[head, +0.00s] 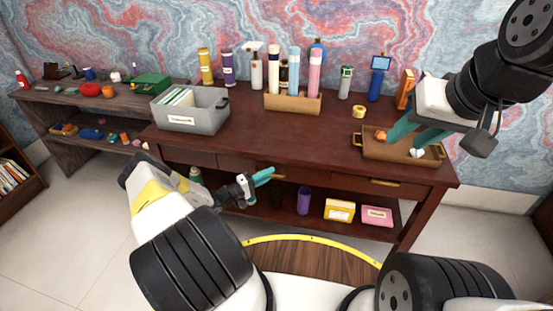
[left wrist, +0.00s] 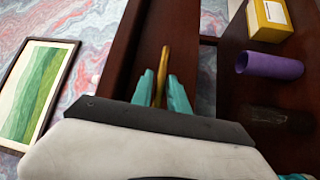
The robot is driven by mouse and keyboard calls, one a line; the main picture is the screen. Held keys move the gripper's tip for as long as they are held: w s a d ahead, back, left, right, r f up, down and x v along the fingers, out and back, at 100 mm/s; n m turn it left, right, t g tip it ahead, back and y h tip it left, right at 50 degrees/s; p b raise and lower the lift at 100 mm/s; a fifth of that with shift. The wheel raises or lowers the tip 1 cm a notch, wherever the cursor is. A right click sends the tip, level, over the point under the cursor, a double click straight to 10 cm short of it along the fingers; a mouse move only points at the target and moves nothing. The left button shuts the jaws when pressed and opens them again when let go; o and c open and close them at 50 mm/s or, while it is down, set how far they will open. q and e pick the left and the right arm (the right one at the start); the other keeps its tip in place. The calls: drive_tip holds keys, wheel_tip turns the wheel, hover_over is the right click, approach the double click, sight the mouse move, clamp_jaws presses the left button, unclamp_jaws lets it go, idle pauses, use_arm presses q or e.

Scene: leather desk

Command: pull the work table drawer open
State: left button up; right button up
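The dark red-brown work table (head: 215,143) has drawers along its front, all looking closed. The middle drawer carries a brass handle (head: 275,175), and a second brass handle (head: 385,182) is on the right drawer. My left gripper (head: 264,177) is in front of the middle drawer at handle height. In the left wrist view, the brass handle (left wrist: 163,70) lies between the teal fingertips of my left gripper (left wrist: 160,82), which stand apart; no firm contact is visible. My right gripper (head: 402,143) is open and empty above the table's right end.
A wooden tray (head: 372,156) with small items lies below my right gripper. A grey bin (head: 205,118) and a wooden bottle holder (head: 292,103) stand on the tabletop. The lower shelf holds a purple cup (head: 303,200), a yellow box (head: 339,210) and a pink box (head: 377,216).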

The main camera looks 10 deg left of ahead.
use_arm(q)
clamp_jaws()
idle(1.3)
